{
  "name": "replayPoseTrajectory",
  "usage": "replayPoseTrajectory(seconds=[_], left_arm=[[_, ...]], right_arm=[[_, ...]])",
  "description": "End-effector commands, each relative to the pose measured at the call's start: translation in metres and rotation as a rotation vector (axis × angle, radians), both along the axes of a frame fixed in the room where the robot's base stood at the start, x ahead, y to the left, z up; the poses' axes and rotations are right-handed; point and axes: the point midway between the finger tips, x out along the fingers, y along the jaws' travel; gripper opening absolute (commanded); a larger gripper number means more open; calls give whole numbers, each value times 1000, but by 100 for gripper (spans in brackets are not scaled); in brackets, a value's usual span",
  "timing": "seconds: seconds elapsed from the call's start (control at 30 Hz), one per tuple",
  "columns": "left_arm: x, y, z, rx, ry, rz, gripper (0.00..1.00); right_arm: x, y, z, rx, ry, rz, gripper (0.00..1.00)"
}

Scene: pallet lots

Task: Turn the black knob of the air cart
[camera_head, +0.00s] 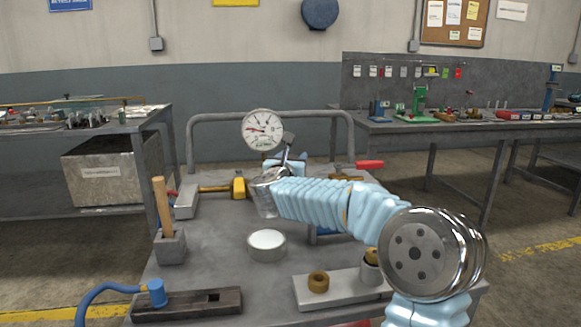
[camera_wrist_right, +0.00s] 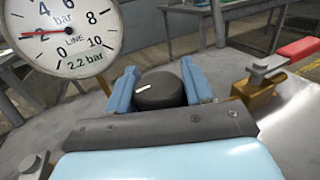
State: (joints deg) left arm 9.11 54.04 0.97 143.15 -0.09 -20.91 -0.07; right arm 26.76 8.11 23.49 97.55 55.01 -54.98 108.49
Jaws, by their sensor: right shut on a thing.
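The air cart (camera_head: 215,240) is a grey metal cart in the middle of the head view. In the right wrist view, the round black knob (camera_wrist_right: 160,93) with a white mark sits between the two blue fingers of my right gripper (camera_wrist_right: 161,86), which is shut on it. The mark lies on the knob's left part, nearly level. In the head view my right gripper (camera_head: 284,160) reaches the cart's far part, and my arm hides the knob. A round white gauge (camera_head: 262,129) stands there; the wrist view shows its dial (camera_wrist_right: 62,38) reading 2.2 bar. My left gripper is not seen.
A red-handled brass valve (camera_wrist_right: 258,92) stands right of the knob. A yellow brass fitting (camera_head: 239,186), a wooden-handled tool (camera_head: 162,205) in a block, a white-topped round tin (camera_head: 267,242) and a blue hose (camera_head: 105,288) are on the cart. Workbenches stand behind on both sides.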

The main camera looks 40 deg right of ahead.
Motion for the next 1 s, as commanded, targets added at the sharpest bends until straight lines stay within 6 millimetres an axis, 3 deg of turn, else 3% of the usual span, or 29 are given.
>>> replayPoseTrajectory(seconds=[0.4, 0.43, 0.57, 0.87, 1.0], left_arm=[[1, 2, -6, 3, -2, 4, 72], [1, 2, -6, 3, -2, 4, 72], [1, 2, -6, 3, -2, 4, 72], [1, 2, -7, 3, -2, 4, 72], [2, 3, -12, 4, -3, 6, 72]], right_arm=[[-2, -1, 1, -1, 2, -73, 21], [-2, -1, 1, -1, 1, -73, 52], [-2, -1, 1, -1, 1, -72, 72], [-2, 1, 0, 0, 1, -70, 72], [-10, 14, -1, 0, 0, -68, 72]])
